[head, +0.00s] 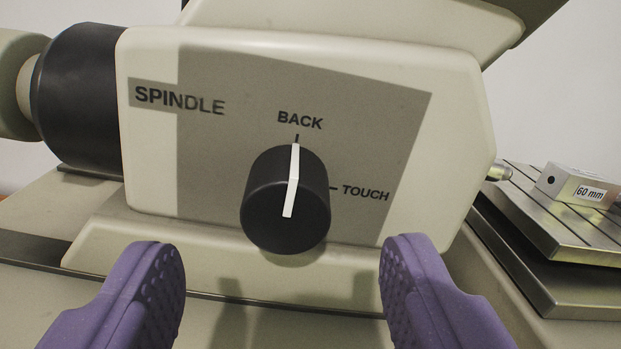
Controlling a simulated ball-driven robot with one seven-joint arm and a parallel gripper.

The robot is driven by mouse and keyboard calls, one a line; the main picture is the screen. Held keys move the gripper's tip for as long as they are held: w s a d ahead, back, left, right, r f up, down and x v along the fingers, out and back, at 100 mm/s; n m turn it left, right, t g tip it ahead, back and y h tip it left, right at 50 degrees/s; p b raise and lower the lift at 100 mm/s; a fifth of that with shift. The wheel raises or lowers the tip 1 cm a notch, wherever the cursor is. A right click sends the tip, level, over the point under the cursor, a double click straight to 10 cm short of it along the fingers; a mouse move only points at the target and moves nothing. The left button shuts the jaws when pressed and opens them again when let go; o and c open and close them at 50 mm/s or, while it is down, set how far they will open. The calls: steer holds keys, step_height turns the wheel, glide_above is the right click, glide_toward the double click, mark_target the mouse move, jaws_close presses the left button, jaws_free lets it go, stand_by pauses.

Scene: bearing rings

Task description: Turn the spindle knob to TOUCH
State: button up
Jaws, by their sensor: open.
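The spindle knob (262,213) is a round black knob with a white pointer bar (291,180) on its face and side. It sits on the front of a cream machine housing (455,150). The pointer bar lines up with the tick under the BACK label (300,120), at the top. The TOUCH label (365,193) and its tick are to the right of the knob. My gripper (283,270) has two purple ridged fingers, wide apart and empty. They stand to the left and right, lower in view than the knob, and do not touch it.
A SPINDLE label (180,100) is at the panel's upper left. A black cylinder (77,95) joins the housing at the left. At the right, a block marked 60 mm (578,186) sits on a slotted metal table (545,225). The space around the knob's face is clear.

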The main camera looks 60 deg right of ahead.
mark_target(287, 216)
steer(key=x, duration=0.4)
steer(key=shift+w+d, duration=0.2)
steer(key=shift+d, duration=0.15)
steer(key=c, duration=1.1)
steer(key=shift+o, duration=0.2)
